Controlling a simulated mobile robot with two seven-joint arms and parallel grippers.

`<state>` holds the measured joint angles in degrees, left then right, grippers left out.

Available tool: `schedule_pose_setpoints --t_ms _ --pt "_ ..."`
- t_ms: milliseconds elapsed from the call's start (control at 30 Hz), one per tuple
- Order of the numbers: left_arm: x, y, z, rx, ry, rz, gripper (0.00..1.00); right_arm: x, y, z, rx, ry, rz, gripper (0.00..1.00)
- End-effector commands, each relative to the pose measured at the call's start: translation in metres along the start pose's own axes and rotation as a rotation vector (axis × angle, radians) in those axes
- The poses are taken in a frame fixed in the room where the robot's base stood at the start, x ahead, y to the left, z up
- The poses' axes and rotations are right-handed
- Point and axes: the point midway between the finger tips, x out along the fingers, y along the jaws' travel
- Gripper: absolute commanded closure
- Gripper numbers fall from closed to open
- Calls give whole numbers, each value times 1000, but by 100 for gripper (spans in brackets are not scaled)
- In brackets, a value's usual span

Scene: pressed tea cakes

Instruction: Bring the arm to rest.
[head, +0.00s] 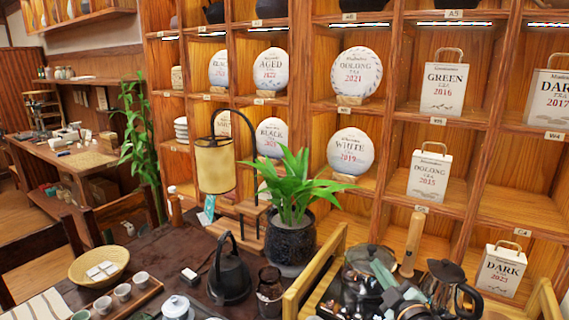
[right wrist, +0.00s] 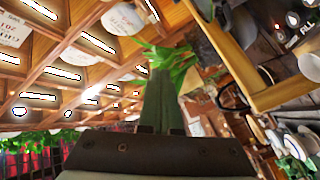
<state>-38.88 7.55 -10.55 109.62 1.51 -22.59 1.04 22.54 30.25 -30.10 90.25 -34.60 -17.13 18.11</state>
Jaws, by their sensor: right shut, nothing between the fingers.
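My right gripper (head: 382,272) shows at the bottom right of the head view, above a wooden-framed tray (head: 337,242). It partly covers the glass and metal ware there. In the right wrist view its grey-green fingers (right wrist: 158,95) are together, with nothing between them. Leaves of the potted plant (right wrist: 185,68) show beyond the fingertips. My left gripper is in neither view.
Shelves of labelled tea cakes (head: 350,150) and boxes (head: 443,90) stand behind the table. A potted plant (head: 291,235), a black kettle (head: 230,278), a lamp (head: 215,165), a basket (head: 85,272) and small cups (head: 122,291) crowd the table.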

Motion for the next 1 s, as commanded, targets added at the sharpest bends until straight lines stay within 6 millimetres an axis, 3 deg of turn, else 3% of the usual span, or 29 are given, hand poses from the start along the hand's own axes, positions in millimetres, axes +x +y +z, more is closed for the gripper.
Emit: schedule_pose_setpoints --t_ms 33,167,300,400,600,900,933,1000 --pt "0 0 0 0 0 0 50 -19 -20 6 86 -72 -7 100" --pt "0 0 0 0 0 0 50 -74 -62 28 279 -299 -45 100" --pt "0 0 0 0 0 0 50 -150 -106 51 460 -565 -139 100" --pt "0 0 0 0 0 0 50 -204 -130 59 555 -729 -220 100" --pt "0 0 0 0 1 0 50 -288 -159 58 667 -953 -363 100" --pt "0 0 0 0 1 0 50 -385 -176 40 763 -1178 -549 100" --pt "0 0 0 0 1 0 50 -389 -178 40 766 -1186 -560 100" --pt "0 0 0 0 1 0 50 -378 -187 46 769 -1149 -547 100"
